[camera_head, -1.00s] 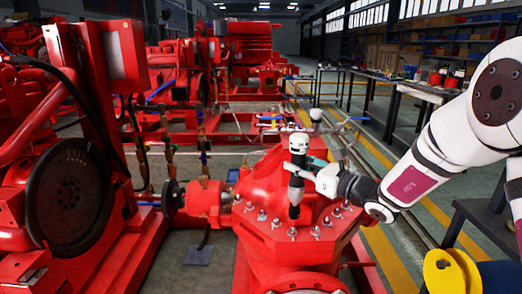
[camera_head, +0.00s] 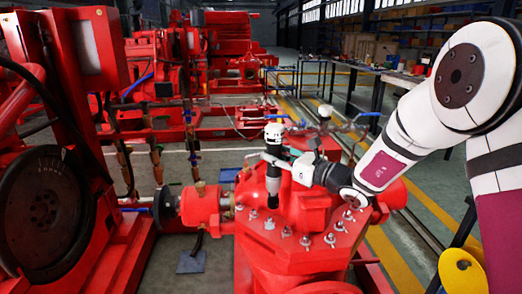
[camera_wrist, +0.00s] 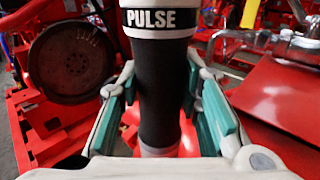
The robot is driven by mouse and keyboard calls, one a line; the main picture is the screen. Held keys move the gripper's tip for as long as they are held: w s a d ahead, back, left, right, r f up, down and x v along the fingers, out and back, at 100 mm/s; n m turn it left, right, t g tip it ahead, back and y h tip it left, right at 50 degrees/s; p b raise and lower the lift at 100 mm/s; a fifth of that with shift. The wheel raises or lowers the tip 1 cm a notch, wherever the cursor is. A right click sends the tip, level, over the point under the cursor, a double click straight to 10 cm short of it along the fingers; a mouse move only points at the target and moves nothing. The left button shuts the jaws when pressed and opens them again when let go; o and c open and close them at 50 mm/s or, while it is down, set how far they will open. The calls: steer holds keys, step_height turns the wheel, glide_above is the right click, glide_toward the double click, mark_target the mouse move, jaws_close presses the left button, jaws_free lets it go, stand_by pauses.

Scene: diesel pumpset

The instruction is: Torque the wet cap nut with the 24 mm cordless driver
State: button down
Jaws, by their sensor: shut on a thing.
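The cordless driver (camera_head: 273,175) has a white top and a dark body, and stands about upright. Its tip points down over the red pump casing (camera_head: 290,262), just behind a nut (camera_head: 269,223) in the front-left row; contact cannot be told. My gripper (camera_head: 274,160) is shut on the driver from the right. In the wrist view the driver's black body (camera_wrist: 158,85), with a "PULSE" band, stands between the teal pads of my gripper (camera_wrist: 165,100). Several nuts on studs line the casing edge; which is wet cannot be told. The driver's lower end is hidden in the wrist view.
A red engine with a dark flywheel (camera_head: 48,215) stands at the left. A yellow spool (camera_head: 461,272) sits at the lower right. A workbench (camera_head: 395,82) stands at the back right. Pipes and valves (camera_head: 325,112) rise behind the casing.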

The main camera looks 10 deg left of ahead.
mark_target(280, 180)
steer(key=shift+w+a+r, duration=0.1)
steer(key=shift+w+a, duration=0.25)
steer(key=shift+a, duration=0.2)
steer(key=shift+s+d, duration=0.1)
steer(key=shift+d, duration=0.05)
steer(key=shift+f+b, duration=1.85)
steer(key=shift+f, duration=0.45)
steer(key=shift+f+b, duration=1.25)
steer(key=shift+f, duration=0.4)
stand_by(1.7)
steer(key=shift+r, duration=0.15)
steer(key=shift+r+p, duration=2.45)
steer(key=shift+r, duration=1.1)
